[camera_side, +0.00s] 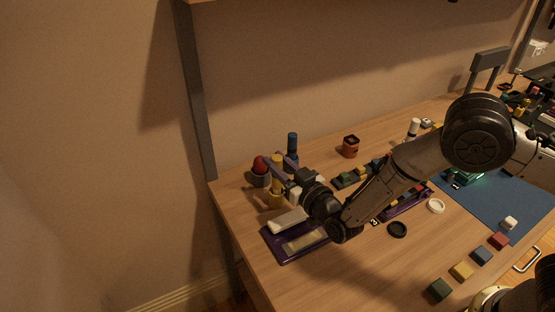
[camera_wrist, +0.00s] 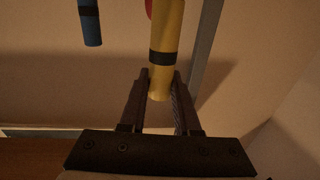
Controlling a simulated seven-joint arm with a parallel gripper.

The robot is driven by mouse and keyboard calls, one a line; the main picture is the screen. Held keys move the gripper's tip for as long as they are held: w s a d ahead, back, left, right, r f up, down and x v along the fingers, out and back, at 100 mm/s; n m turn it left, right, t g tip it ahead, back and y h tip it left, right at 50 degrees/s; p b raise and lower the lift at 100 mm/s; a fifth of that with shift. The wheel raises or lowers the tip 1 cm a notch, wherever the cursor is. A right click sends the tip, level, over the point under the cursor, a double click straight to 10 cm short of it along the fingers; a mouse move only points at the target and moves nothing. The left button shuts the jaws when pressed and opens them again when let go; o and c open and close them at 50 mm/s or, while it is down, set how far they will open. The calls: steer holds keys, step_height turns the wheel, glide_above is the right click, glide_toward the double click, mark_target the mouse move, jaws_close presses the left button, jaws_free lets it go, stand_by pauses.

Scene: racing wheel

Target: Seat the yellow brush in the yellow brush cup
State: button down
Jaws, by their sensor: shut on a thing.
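The yellow brush (camera_side: 276,169) stands roughly upright at the far left of the table in the side view. My gripper (camera_side: 279,179) is shut on it; the fingers come in from the right. The yellow brush cup (camera_side: 275,200) is directly below the brush. The brush's lower end is hidden around the fingers, so I cannot tell whether it is inside the cup. In the wrist view the yellow brush (camera_wrist: 166,40), with a black band, has one end between my fingertips (camera_wrist: 160,85). The cup does not show there.
A red brush (camera_side: 260,163) in a dark cup stands close on the left. A blue brush (camera_side: 292,142) stands just behind, and also shows in the wrist view (camera_wrist: 90,22). A purple tray (camera_side: 282,255) with a white block lies in front. An orange-red cup (camera_side: 350,148) is further right.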

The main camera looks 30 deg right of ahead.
steer(key=shift+f, duration=1.5)
steer(key=c, duration=0.5)
jaws_free()
steer(key=shift+c, duration=0.2)
steer(key=s, duration=0.4)
steer(key=s+d, duration=0.1)
steer(key=s, duration=0.8)
steer(key=shift+s+d, duration=0.25)
steer(key=shift+s, duration=0.15)
steer(key=shift+w+d, duration=0.1)
